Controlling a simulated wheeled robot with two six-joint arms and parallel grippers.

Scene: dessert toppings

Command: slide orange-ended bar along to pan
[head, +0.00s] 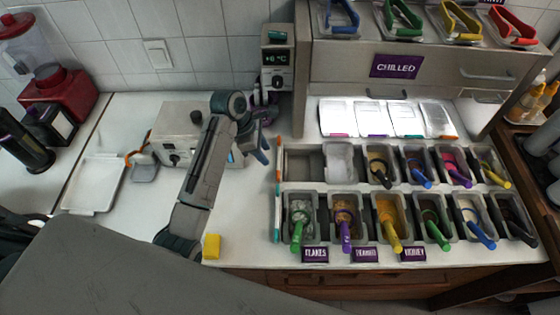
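A thin upright-running bar with orange ends (279,143) lies along the left edge of the topping pans, beside the empty dark pan (303,165). A teal-coloured strip (276,222) continues the same line lower down, beside the front row. My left gripper (264,142) is just left of the bar's far end, with a visible gap between them. Its fingers are small and partly hidden by its own wrist, so I cannot tell if they are open. I see nothing held in it. My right gripper is out of view.
Two rows of pans with coloured-handled scoops (389,208) fill the counter right of the bar. Open white lids (368,118) stand behind them. A grey control box (180,128), a white tray (94,183) and a yellow block (211,246) are to the left.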

